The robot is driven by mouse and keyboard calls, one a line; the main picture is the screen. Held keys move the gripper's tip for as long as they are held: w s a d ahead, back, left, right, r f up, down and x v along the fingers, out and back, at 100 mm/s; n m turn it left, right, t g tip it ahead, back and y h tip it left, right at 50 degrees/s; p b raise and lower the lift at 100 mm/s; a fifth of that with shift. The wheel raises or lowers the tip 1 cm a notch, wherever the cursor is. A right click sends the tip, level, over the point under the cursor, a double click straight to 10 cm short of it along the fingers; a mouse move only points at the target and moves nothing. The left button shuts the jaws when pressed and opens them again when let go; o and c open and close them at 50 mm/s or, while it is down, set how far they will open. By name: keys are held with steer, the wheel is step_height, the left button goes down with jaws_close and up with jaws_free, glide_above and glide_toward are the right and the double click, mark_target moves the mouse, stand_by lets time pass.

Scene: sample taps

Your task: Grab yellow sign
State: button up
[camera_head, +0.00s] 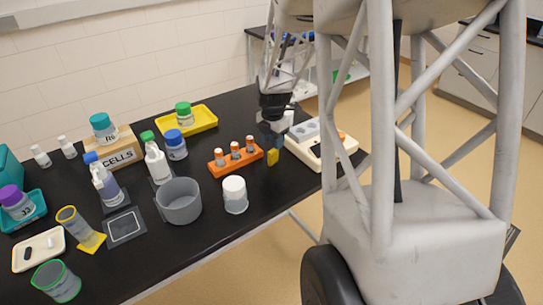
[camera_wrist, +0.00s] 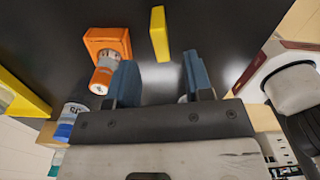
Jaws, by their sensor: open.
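The yellow sign (camera_head: 273,157) is a small yellow block on the black table, just right of the orange rack in the head view. In the wrist view the yellow sign (camera_wrist: 159,34) is a narrow upright strip beyond the fingertips, roughly in line with the gap between them. My gripper (camera_head: 270,138) is above and beside the sign in the head view. In the wrist view my gripper (camera_wrist: 160,68) has its two blue fingers apart with nothing between them. The fingers appear not to touch the sign.
The orange rack (camera_head: 221,167) with capped vials is close on the left; it also shows in the wrist view (camera_wrist: 107,42). A white device (camera_head: 307,151) is close on the right. A white-lidded jar (camera_head: 235,195) and a grey beaker (camera_head: 179,201) stand nearer the front. A yellow tray (camera_head: 204,120) lies behind.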

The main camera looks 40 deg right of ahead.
mark_target(273, 157)
steer(key=shift+f, duration=0.1)
steer(key=shift+f, duration=1.2)
steer(key=shift+f, duration=0.1)
steer(key=shift+d+f, duration=0.1)
steer(key=shift+f, duration=2.45)
steer(key=shift+c, duration=0.3)
jaws_close()
